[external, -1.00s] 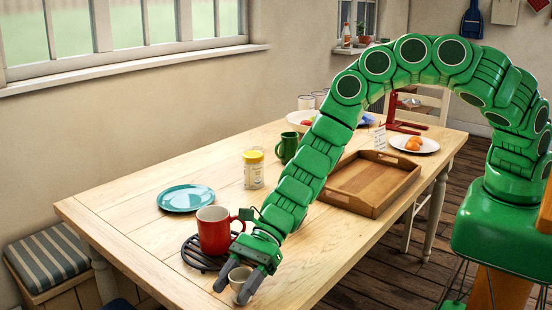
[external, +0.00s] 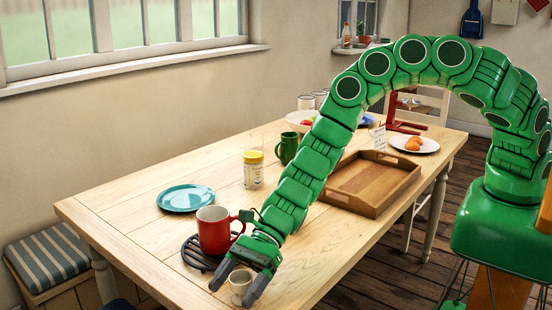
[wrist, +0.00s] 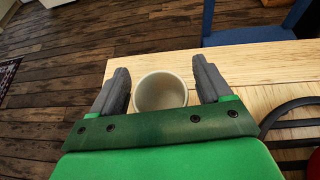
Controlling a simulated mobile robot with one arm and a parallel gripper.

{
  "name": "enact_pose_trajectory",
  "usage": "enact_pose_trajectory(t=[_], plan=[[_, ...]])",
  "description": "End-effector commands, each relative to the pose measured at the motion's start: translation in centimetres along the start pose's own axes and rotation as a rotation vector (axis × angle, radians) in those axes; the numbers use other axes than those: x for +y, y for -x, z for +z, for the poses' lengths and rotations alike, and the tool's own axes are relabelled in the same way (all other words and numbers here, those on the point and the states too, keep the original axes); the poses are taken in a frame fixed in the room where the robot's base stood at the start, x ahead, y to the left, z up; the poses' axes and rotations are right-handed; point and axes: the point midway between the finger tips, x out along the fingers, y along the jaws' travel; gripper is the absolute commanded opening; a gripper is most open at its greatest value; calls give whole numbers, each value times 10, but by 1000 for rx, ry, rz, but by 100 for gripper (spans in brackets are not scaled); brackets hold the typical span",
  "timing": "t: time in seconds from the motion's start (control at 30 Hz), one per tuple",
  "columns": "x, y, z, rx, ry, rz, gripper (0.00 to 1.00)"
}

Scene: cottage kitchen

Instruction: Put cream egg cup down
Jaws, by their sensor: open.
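The cream egg cup (external: 240,281) stands upright on the wooden table (external: 130,223) close to its front edge. In the wrist view the cup (wrist: 160,93) shows its open rim between the two fingers. My gripper (external: 234,287) is open around the cup, with one grey finger on each side. In the wrist view my gripper (wrist: 163,85) shows a gap between each finger and the cup. The cup's base is partly hidden by the near finger.
A red mug (external: 214,230) stands on a black trivet (external: 191,254) just behind my gripper. The table's edge is close beside the cup.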

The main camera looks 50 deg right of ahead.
Motion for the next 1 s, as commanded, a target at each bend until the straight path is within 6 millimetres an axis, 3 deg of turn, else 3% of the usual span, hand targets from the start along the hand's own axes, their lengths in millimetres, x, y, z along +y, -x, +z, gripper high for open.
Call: enact_pose_trajectory(t=[1.0], plan=[[-1,110,1,-2,-1,-1,78]])
